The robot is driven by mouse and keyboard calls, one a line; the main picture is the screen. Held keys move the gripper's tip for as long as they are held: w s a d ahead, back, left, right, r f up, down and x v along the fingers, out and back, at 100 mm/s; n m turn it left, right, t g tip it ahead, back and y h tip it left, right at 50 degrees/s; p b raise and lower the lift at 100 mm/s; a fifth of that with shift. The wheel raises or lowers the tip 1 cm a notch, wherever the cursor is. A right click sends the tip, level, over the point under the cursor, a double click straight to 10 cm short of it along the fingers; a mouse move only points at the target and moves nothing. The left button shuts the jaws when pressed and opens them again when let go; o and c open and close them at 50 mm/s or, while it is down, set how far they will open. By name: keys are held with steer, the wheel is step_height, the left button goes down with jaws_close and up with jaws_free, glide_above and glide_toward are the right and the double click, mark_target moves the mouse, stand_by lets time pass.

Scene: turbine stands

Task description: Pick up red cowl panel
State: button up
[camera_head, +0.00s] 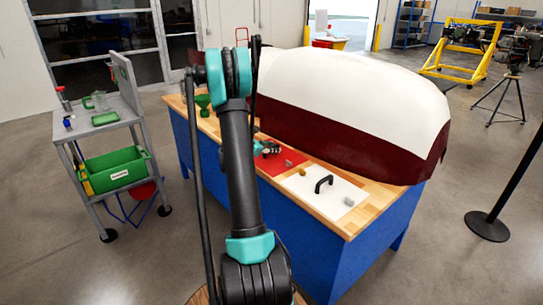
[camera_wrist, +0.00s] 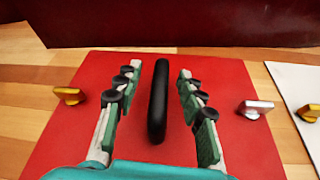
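The red cowl panel (camera_wrist: 62,135) lies flat on the wooden tabletop, with an upright black handle (camera_wrist: 158,100) in its middle. A gold knob (camera_wrist: 68,96) sits to the left of the handle and a silver knob (camera_wrist: 255,108) to the right. My gripper (camera_wrist: 158,76) is open, with one finger on each side of the handle and a visible gap on both sides. In the head view the panel (camera_head: 276,166) is partly hidden by my arm, and my gripper (camera_head: 267,149) is small above it.
A white panel (camera_head: 338,190) with a black handle lies to the right of the red one. A large white and dark-red cowl (camera_head: 350,90) stands behind on the blue workbench (camera_head: 330,255). A grey cart (camera_head: 100,125) stands left; a black post base (camera_head: 487,226) is right.

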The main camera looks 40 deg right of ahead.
steer(key=shift+c, duration=0.6)
jaws_close()
steer(key=shift+a+r, duration=0.1)
steer(key=shift+r, duration=0.1)
steer(key=shift+a+r, duration=0.15)
steer(key=shift+r, duration=0.4)
step_height(320, 180, up, 6)
steer(key=s+a, duration=0.1)
steer(key=a, duration=1.8)
steer(key=shift+s+a+f, duration=0.2)
steer(key=shift+s+a, duration=0.05)
steer(key=shift+s, duration=0.05)
